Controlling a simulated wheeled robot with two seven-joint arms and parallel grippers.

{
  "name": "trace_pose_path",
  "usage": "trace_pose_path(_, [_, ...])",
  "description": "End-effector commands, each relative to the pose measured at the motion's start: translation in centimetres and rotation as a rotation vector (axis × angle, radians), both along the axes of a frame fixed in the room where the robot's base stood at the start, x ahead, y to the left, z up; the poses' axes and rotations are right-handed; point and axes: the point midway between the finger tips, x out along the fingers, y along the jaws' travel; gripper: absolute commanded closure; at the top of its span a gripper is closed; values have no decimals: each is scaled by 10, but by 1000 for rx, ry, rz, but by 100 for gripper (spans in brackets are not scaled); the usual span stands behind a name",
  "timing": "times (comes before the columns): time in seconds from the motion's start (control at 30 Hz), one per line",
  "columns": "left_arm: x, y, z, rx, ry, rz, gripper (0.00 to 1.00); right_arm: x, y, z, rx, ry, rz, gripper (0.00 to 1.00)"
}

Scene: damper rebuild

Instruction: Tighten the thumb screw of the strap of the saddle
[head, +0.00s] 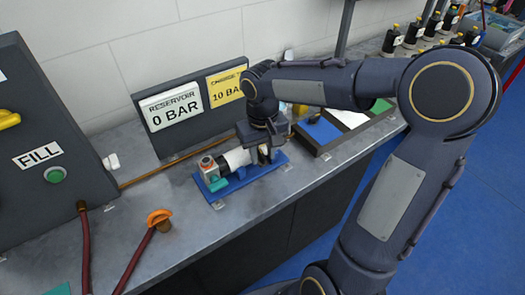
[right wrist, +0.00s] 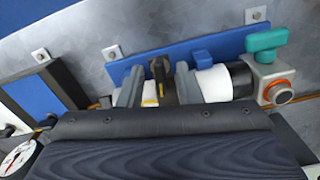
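The saddle is a blue base (head: 215,195) on the grey bench, and it also shows in the right wrist view (right wrist: 215,47). A white cylinder (head: 236,158) lies in it, seen again in the right wrist view (right wrist: 211,83). A metal block with an orange-ringed port and a teal lever (right wrist: 266,40) is at its end. The dark strap with its thumb screw (right wrist: 159,73) crosses the cylinder. My right gripper (right wrist: 158,88) is over it, its two grey fingers apart, one on each side of the strap and screw. I cannot tell whether they touch it. My left gripper is out of view.
A dark-framed tray with a blue panel (head: 320,130) lies right of the saddle. A sign board with 0 BAR (head: 172,106) stands behind. A FILL panel (head: 45,150) and a hose with an orange handle (head: 158,217) are at left. The bench front is clear.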

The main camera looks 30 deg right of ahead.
Motion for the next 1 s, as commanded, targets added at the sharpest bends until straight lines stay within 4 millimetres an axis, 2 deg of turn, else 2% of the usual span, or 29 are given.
trace_pose_path(0.03, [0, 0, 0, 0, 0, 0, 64, 0, 0, 0, 0, 0, 0, 68])
trace_pose_path(0.2, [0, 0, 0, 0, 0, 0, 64, 0, 0, 0, 0, 0, 0, 90])
trace_pose_path(0.3, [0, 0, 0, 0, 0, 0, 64, 0, 0, 0, 0, 0, 0, 100])
trace_pose_path(0.67, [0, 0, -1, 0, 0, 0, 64, 0, 0, 0, 0, -1, -31, 100])
trace_pose_path(1.0, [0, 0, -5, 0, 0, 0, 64, 1, 2, 0, 0, -3, -242, 100])
